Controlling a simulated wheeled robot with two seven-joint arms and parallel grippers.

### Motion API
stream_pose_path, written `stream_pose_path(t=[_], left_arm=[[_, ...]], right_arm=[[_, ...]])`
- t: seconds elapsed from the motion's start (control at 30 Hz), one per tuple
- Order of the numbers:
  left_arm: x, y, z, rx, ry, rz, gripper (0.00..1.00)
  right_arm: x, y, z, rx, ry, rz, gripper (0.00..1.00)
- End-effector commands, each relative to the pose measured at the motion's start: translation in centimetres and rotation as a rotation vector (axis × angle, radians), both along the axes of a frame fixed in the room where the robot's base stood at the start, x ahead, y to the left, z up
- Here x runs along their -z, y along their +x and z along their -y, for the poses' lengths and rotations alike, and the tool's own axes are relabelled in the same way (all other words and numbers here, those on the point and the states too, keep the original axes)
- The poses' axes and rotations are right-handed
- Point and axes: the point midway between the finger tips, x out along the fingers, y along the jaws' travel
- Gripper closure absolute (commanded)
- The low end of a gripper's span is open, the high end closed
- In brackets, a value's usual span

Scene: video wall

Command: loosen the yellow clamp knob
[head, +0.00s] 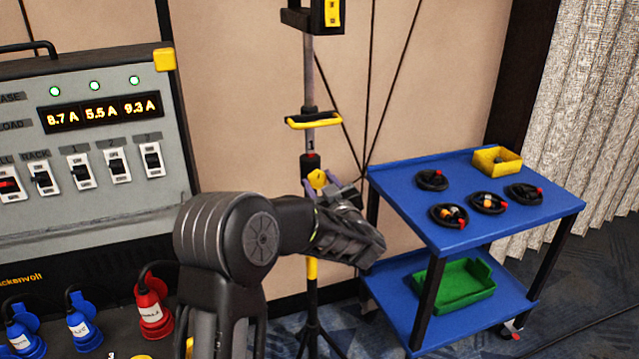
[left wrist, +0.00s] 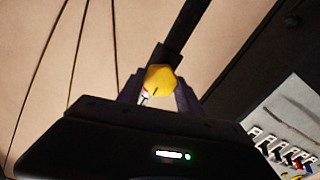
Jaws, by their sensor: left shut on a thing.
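The yellow clamp knob (head: 318,178) sits on the black collar of an upright stand pole in the head view, below a yellow handle (head: 313,121). My left gripper (head: 322,185) reaches in from the left, and its fingers are at the knob. In the left wrist view the knob (left wrist: 160,80) shows between the two fingertips of my left gripper (left wrist: 159,92), which are shut on it. A small dark mark shows on the knob's face. My forearm hides part of the pole below. My right gripper is not in view.
A blue two-shelf cart (head: 400,190) with coiled cables, a yellow bin (head: 497,160) and a green tray (head: 455,288) stands to the right. A power panel (head: 95,190) with switches and plugs stands at the left. Thin dark cables run beside the pole.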

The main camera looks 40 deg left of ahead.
Motion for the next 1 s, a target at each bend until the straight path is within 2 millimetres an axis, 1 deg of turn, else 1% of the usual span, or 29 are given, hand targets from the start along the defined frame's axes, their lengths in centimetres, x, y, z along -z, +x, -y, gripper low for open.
stream_pose_path(t=[0.03, 0.3, 0.47, 0.67, 0.87, 1.0], left_arm=[[0.0, 0.0, 0.0, 0.000, 0.000, 0.000, 0.77], [0.0, 0.0, 0.0, 0.000, 0.000, 0.000, 0.98], [0.0, 0.0, 0.0, 0.000, -0.003, 0.004, 0.98], [0.2, 0.0, 0.0, 0.000, -0.023, 0.034, 0.98], [0.4, 0.0, 0.0, 0.001, -0.074, 0.108, 0.98], [0.5, 0.0, 0.0, 0.001, -0.130, 0.189, 0.98]], right_arm=[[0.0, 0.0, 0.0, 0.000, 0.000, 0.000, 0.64], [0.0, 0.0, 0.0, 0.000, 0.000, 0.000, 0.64], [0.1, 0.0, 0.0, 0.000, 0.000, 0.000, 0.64], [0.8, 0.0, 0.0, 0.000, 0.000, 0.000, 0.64], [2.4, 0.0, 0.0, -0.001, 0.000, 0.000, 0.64], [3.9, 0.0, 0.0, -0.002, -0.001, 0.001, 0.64]])
